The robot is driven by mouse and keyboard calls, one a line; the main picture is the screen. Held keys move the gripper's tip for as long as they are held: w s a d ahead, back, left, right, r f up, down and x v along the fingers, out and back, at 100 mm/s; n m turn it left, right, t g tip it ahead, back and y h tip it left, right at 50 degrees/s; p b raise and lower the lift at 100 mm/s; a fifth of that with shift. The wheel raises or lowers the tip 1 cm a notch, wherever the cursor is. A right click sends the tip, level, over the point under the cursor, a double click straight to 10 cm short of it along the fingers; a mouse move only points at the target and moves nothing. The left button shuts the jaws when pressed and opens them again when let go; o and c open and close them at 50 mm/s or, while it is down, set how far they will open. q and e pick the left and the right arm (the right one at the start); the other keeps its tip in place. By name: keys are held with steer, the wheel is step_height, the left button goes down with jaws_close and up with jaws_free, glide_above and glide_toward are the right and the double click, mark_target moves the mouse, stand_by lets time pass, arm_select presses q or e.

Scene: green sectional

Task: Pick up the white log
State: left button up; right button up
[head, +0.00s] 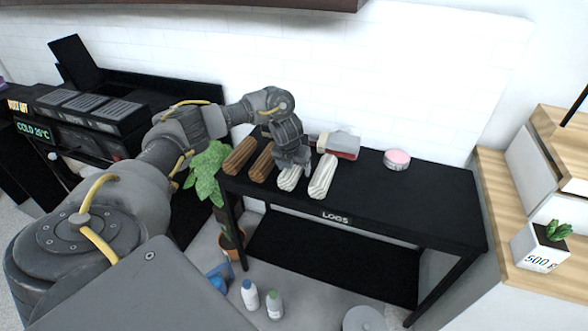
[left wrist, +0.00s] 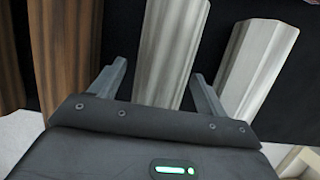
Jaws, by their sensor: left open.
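Two white logs lie side by side on the black table. The left white log (head: 290,178) is partly hidden by my left gripper (head: 291,163), which is above it. The right white log (head: 322,177) lies just to its right. In the left wrist view, the left white log (left wrist: 170,52) lies between my open left gripper's fingers (left wrist: 160,88). The right white log (left wrist: 258,62) is beyond the right finger there. The gripper holds nothing. My right gripper is not in view.
Two brown logs (head: 240,156) lie left of the white ones on the black table (head: 420,195). A brush-like block with a red edge (head: 340,145) and a round pink-topped tin (head: 397,159) stand behind and right. The table's right part is clear.

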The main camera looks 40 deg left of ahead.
arm_select(q)
steer(key=shift+c, duration=0.3)
steer(key=c, duration=1.2)
steer(key=shift+r, duration=0.1)
